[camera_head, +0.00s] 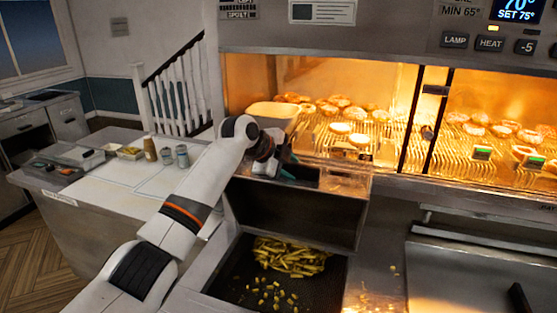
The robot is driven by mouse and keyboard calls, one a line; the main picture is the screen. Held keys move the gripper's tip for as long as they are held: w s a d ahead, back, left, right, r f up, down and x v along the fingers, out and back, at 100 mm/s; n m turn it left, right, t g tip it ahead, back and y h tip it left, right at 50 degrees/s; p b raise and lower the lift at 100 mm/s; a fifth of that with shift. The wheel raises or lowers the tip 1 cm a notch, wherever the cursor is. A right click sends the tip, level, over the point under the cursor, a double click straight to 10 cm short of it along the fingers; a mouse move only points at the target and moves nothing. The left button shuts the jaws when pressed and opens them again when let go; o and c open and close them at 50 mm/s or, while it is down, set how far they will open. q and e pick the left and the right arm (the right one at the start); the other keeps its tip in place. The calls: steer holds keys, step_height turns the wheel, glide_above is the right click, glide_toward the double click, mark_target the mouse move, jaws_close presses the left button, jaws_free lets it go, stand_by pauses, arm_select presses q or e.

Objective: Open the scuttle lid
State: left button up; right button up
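The scuttle (222,283) is a dark metal well in the counter at lower middle, with yellow chips (290,257) lying inside on a dark perforated floor. Its inside shows. A dark grey panel (300,218), which looks like its lid, stands steeply upright at the back of the opening. My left gripper (286,172) is at the panel's top left edge, with my arm reaching in from the lower left. Its fingers are small and partly hidden, so I cannot tell whether they touch or grip the edge. My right gripper is out of view.
A lit glass cabinet (350,110) with fried food on racks stands close behind. A cream tub (273,115) sits at its left. A left counter (110,190) holds bottles and shakers. A metal-edged basin (470,280) lies to the right, with a black handle-like piece (520,298).

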arm_select(q)
steer(key=shift+s+a+f+b, duration=0.2)
steer(key=shift+a+b, duration=0.15)
steer(key=shift+b, duration=0.15)
steer(key=b+v, duration=0.3)
steer(key=v, duration=0.8)
steer(key=shift+r+b, duration=0.35)
steer(key=shift+r, duration=0.2)
steer(key=shift+s, duration=0.1)
